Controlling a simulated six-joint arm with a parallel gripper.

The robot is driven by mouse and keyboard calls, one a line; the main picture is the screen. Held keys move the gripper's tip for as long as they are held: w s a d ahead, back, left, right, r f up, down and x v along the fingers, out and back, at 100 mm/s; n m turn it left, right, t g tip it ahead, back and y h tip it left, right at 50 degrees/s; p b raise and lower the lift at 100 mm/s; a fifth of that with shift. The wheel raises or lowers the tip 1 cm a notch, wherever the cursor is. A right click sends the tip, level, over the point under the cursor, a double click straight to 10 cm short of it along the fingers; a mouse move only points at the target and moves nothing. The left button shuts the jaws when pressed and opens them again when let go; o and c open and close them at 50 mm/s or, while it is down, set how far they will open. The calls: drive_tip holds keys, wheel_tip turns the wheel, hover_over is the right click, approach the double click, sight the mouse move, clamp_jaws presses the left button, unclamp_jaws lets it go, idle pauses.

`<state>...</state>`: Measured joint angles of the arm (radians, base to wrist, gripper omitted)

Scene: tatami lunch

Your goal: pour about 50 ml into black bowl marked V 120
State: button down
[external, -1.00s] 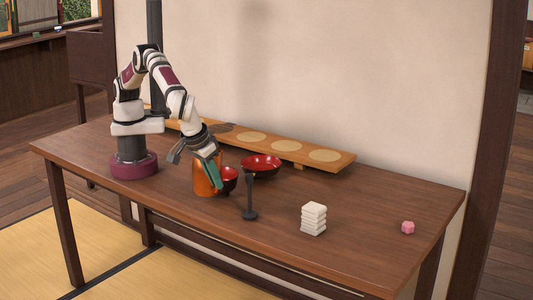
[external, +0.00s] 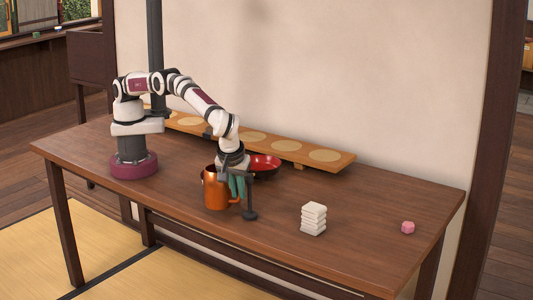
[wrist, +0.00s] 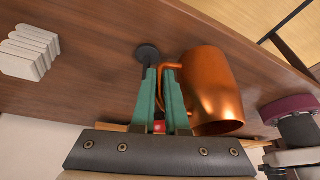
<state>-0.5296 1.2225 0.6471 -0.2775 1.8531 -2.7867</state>
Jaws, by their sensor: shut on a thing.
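A copper-orange mug (external: 215,192) stands about upright at the front middle of the table; I cannot tell if it touches the tabletop. My gripper (external: 237,187) is at its right side, green fingers pointing down. In the wrist view my gripper (wrist: 163,75) is shut on the handle of the mug (wrist: 215,85). A bowl with a red inside (external: 264,163) sits behind my gripper. A small red patch (wrist: 159,127) shows between the fingers. The smaller bowl is hidden in the external view. No V 120 mark is legible.
A dark stand with a round base (external: 250,214) is close to the right of my gripper. A stack of white blocks (external: 313,218) and a pink piece (external: 408,227) are farther right. A long wooden board with round pale mats (external: 325,155) runs along the wall.

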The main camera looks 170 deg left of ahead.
drive_tip(key=shift+w+d+f, duration=0.25)
drive_tip(key=shift+d+f, duration=0.65)
drive_tip(key=shift+d, duration=0.05)
drive_tip(key=shift+s+r, duration=0.15)
drive_tip(key=shift+r, duration=0.05)
